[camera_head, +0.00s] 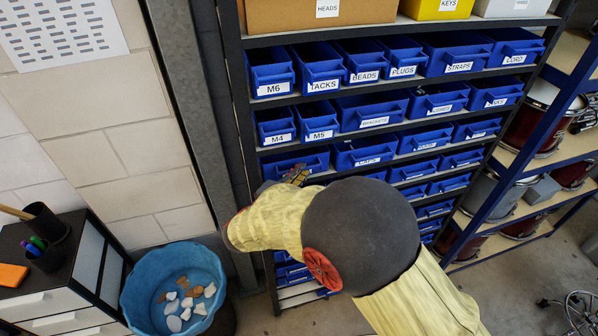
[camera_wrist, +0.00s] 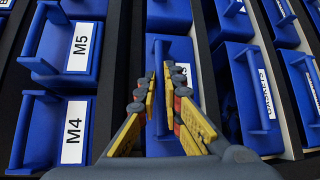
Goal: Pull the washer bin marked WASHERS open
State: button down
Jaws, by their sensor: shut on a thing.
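My gripper (camera_wrist: 152,88) is shut on the front handle of a blue bin (camera_wrist: 170,140) in the wrist view. Its yellow and grey fingers lie on either side of the handle. The bin's white label (camera_wrist: 184,72) is mostly hidden behind a finger; only a final letter like S shows, so I cannot read WASHERS. In the head view this bin (camera_head: 312,160) is in the row under M4 and M5, at the rack's left end. My gripper (camera_head: 296,176) is at its front there, partly covered by my arm. How far the bin stands out is unclear.
Bins M4 (camera_wrist: 74,132) and M5 (camera_wrist: 82,46) lie beside it in the wrist view. Another bin (camera_wrist: 252,95) is close on the other side. In the head view a grey post (camera_head: 190,110) and a blue tub (camera_head: 172,290) stand left of the rack.

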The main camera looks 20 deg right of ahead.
jog(key=shift+s, duration=0.1)
jog(key=s+b, duration=0.3)
jog(key=s, duration=1.5)
jog(key=shift+w, duration=0.1)
jog(key=c, duration=1.9)
grip_release()
jog(key=shift+v, duration=6)
jog(key=shift+f, duration=0.1)
